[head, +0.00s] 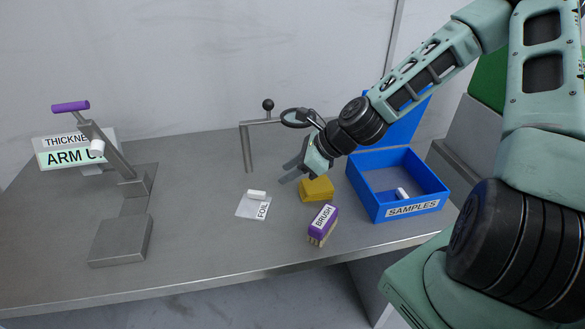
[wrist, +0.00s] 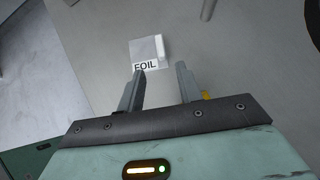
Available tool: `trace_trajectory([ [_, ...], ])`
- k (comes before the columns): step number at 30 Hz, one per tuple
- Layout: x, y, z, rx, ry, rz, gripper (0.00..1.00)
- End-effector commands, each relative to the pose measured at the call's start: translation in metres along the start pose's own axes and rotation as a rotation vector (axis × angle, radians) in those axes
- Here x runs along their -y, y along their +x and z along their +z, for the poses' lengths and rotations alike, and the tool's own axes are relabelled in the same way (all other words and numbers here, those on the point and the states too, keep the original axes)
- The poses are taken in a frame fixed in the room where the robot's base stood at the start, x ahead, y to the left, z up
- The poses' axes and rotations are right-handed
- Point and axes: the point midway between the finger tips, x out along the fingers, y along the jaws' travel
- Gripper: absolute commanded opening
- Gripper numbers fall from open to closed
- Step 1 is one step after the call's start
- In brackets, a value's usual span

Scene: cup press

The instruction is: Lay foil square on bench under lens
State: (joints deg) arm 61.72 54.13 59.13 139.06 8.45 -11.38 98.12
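The foil square (head: 247,208) lies flat on the bench, left of the brush and the yellow block. It has a small white block on it and a FOIL label; it also shows in the wrist view (wrist: 145,52). The lens (head: 296,118) is a dark round ring on a metal stand at the back middle of the bench. My gripper (head: 287,174) is above the bench, in front of the lens and to the right of the foil. In the wrist view my gripper (wrist: 174,78) has its two fingers apart with nothing between them, and the foil lies beyond the left fingertip.
A yellow block (head: 316,189) and a purple BRUSH (head: 322,224) stand on the bench (head: 200,265) right of the foil. An open blue SAMPLES box (head: 412,210) is at the right. A metal press (head: 122,240) with a purple handle is at the left. Bare bench lies between press and foil.

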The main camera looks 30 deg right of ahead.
Motion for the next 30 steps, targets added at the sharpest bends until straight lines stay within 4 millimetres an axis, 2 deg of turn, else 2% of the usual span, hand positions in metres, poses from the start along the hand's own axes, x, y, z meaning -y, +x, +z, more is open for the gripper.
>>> trace_trajectory([
  [4, -0.006, -0.006, 0.001, -0.012, -0.034, 0.014, 0.35],
  [8, -0.033, 0.001, 0.004, -0.074, -0.236, 0.092, 0.35],
  [12, -0.083, 0.005, 0.006, -0.174, -0.645, 0.251, 0.35],
  [17, -0.134, -0.006, 0.010, -0.249, -1.145, 0.449, 0.35],
  [23, -0.186, -0.035, 0.022, -0.268, -1.734, 0.685, 0.35],
  [30, -0.242, -0.085, 0.040, -0.180, -2.365, 0.931, 0.35],
])
